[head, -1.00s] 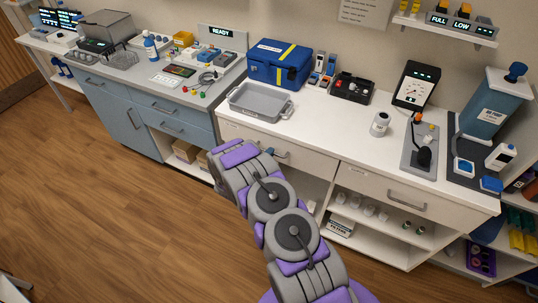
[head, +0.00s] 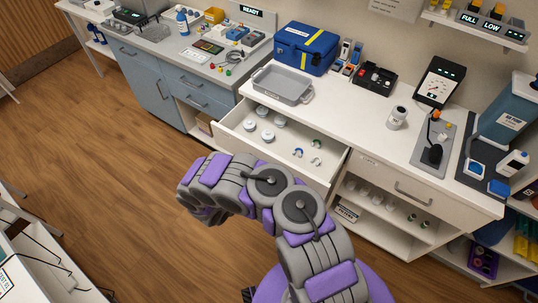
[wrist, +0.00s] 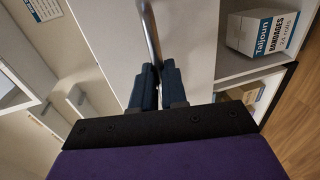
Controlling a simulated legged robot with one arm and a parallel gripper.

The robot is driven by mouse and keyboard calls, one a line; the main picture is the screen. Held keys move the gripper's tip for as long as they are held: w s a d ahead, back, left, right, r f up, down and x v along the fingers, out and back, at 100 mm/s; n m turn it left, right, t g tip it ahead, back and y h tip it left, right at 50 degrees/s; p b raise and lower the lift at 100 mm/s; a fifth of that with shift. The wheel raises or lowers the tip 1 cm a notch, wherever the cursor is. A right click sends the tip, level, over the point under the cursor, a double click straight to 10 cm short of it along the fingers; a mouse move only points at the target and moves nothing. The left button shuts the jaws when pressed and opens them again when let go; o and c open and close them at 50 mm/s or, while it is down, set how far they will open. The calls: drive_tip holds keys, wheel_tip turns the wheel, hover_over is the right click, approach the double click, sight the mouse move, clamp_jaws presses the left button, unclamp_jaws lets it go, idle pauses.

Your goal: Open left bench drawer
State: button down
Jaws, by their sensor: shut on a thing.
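The left bench drawer (head: 290,137) is white and stands pulled well out from the white bench in the head view. Several round white-lided jars (head: 263,111) and small ring- or hook-shaped pieces (head: 298,152) lie inside it. In the wrist view my gripper (wrist: 157,74) has its dark blue fingers closed around the grey metal bar handle (wrist: 151,35). The white drawer front (wrist: 115,35) shows beside the handle. In the head view my arm reaches left in front of the drawer, and it hides the handle and my fingertips.
The right bench drawer (head: 372,171) is shut. A grey tray (head: 283,83) and a blue case (head: 306,48) stand on the bench top. A bandages box (wrist: 262,32) sits on an open shelf. Another table (head: 20,262) stands at lower left. Wooden floor is clear between.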

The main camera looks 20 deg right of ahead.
drive_tip(key=f+p+v, duration=0.1)
drive_tip(key=v, duration=0.6)
drive_tip(key=shift+a+f, duration=0.15)
drive_tip(key=shift+f, duration=0.25)
drive_tip(key=shift+s, duration=0.15)
drive_tip(key=c, duration=1.2)
unclamp_jaws()
drive_tip(key=shift+r, duration=0.1)
drive_tip(key=p+v, duration=0.2)
drive_tip(key=v, duration=1.5)
drive_tip(key=shift+a, duration=0.25)
